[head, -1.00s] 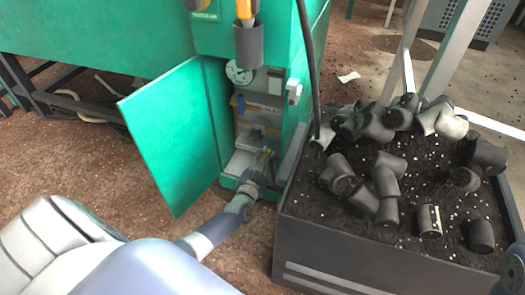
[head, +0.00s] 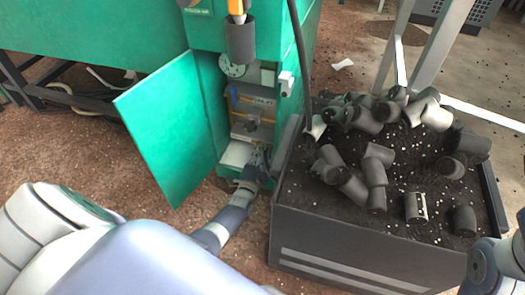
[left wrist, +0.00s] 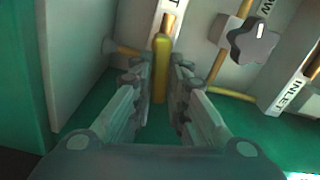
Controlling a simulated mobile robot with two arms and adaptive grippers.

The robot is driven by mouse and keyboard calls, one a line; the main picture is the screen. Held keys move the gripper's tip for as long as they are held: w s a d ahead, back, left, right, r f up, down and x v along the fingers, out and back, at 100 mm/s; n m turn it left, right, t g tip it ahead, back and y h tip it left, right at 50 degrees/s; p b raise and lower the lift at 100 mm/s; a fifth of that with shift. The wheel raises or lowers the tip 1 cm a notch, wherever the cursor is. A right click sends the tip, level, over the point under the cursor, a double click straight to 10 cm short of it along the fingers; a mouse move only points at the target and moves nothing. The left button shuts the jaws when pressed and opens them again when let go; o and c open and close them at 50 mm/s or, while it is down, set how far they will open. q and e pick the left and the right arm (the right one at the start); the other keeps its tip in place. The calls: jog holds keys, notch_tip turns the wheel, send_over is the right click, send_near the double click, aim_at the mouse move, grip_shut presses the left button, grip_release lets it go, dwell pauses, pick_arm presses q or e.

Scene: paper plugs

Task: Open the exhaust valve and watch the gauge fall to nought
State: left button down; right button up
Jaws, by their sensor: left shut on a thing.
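In the head view my left gripper (head: 258,162) reaches into the low open cabinet of the green machine. In the left wrist view its fingers (left wrist: 161,85) are shut on a yellow lever (left wrist: 161,60), which points up between them. A white label above the lever is cut off and only its last letters show, so I cannot read it all. The round gauge (head: 233,70) is at the top of the cabinet opening; its needle is too small to read. My right gripper is out of view; only part of that arm shows at lower right.
The green cabinet door (head: 160,130) stands open to the left. A dark knob (left wrist: 252,40) and an INLET label (left wrist: 295,90) are right of the lever. A dark bin (head: 365,250) of grey pipe elbows stands close on the right. Speckled brown floor is free at left.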

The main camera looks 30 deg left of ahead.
pick_arm(q)
jog(key=shift+d+f+m, duration=0.15)
jog(key=shift+f+m, duration=0.2)
jog(key=shift+m, duration=0.75)
jog(key=c, duration=1.6)
grip_release()
jog(key=v, duration=0.7)
jog(key=shift+s, duration=0.25)
